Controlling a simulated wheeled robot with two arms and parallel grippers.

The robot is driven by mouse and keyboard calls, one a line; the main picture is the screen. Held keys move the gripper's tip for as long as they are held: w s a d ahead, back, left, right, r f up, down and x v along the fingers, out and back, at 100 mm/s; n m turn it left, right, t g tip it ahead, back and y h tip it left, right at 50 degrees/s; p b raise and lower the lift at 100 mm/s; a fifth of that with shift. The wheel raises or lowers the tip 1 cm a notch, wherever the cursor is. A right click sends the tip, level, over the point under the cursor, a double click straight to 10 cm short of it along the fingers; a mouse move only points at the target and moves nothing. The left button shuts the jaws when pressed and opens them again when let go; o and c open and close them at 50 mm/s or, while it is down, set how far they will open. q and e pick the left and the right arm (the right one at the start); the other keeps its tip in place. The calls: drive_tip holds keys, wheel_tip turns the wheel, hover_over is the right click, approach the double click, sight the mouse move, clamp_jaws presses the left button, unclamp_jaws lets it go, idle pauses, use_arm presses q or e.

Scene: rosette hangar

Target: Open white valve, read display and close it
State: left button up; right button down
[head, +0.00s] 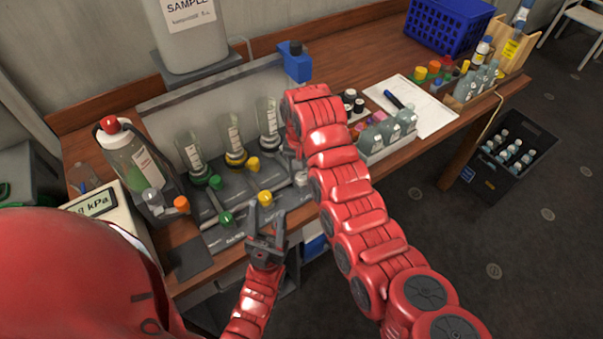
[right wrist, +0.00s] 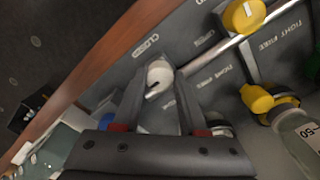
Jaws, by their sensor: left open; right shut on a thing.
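The white valve (head: 300,178) is at the right end of the grey valve panel, partly covered by my right arm. In the right wrist view the white valve's knob (right wrist: 158,73) sits between the fingertips of my right gripper (right wrist: 161,80), which is shut on it. The right fingers are hidden in the head view. The display (head: 98,204) on the left shows "kPa"; its digits are partly hidden by a red part of my body. My left gripper (head: 266,219) is open and empty, close to the front yellow valve (head: 265,197).
Green valves (head: 225,217), an orange knob (head: 181,203) and glass bottles (head: 232,140) crowd the panel. A rack of small bottles (head: 388,140), a paper sheet (head: 425,110) and a blue basket (head: 445,30) lie right.

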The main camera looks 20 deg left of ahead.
sight(303, 175)
drive_tip(key=shift+c, duration=2.2)
unclamp_jaws()
drive_tip(key=shift+r, duration=0.1)
drive_tip(key=shift+r, duration=0.25)
wheel_tip(303, 175, up, 6)
drive_tip(key=shift+w+d+p, duration=0.1)
drive_tip(key=shift+d+p, duration=0.05)
drive_tip(key=shift+p, duration=0.95)
wheel_tip(303, 175, up, 11)
drive_tip(key=b, duration=0.1)
drive_tip(key=shift+f, duration=0.15)
